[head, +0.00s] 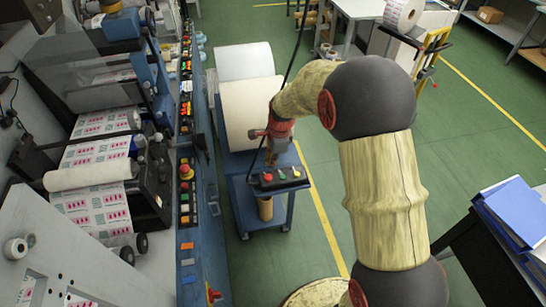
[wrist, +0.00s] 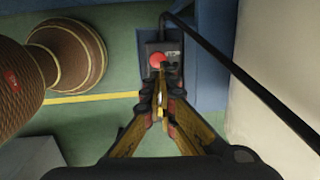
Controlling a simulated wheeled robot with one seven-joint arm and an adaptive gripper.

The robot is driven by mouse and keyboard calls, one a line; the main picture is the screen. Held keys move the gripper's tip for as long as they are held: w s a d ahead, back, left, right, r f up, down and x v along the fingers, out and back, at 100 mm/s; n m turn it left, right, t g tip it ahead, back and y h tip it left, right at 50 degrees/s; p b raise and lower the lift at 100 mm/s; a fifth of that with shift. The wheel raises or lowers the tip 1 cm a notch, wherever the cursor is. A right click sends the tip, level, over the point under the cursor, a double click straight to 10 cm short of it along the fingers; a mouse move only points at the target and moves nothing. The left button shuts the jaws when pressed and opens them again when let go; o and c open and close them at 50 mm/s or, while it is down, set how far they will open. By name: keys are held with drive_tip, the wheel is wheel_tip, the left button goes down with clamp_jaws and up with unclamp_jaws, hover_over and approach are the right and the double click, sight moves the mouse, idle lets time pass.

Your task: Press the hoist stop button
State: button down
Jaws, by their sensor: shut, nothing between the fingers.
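The hoist pendant (head: 288,184) is a dark box on a black cable, with a red button (head: 267,177) at its left end and lighter buttons to the right. My gripper (head: 272,160) is just above the box in the head view. In the wrist view the red button (wrist: 157,60) shows just beyond the closed fingertips (wrist: 161,92), slightly left of them. The fingers are shut and empty. I see no clear contact with the button. The fingers and the gripper hide part of the box (wrist: 173,47) in the wrist view.
The black cable (wrist: 245,80) runs close along the right of my gripper. A blue cart (head: 240,190) with large white rolls (head: 245,105) stands behind and below the pendant. The rewinder's panel (head: 186,200) with other buttons is to the left. Green floor (head: 480,130) is open to the right.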

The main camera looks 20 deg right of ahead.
sight(269, 176)
drive_tip(key=f, duration=0.2)
drive_tip(key=f+b, duration=0.1)
drive_tip(key=f, duration=0.1)
drive_tip(key=w+f, duration=0.1)
drive_tip(key=f, duration=0.1)
drive_tip(key=shift+a+f, duration=0.35)
drive_tip(key=shift+s, duration=0.1)
drive_tip(key=shift+f, duration=0.1)
drive_tip(key=shift+f, duration=0.95)
drive_tip(key=shift+d+r+p, duration=0.1)
drive_tip(key=shift+r+p, duration=0.25)
drive_tip(key=shift+r, duration=0.2)
wheel_tip(269, 176, up, 13)
drive_tip(key=s+d+p, duration=0.1)
drive_tip(key=p, duration=0.3)
drive_tip(key=shift+s, duration=0.35)
drive_tip(key=shift+d+f, duration=0.1)
drive_tip(key=shift+f, duration=0.05)
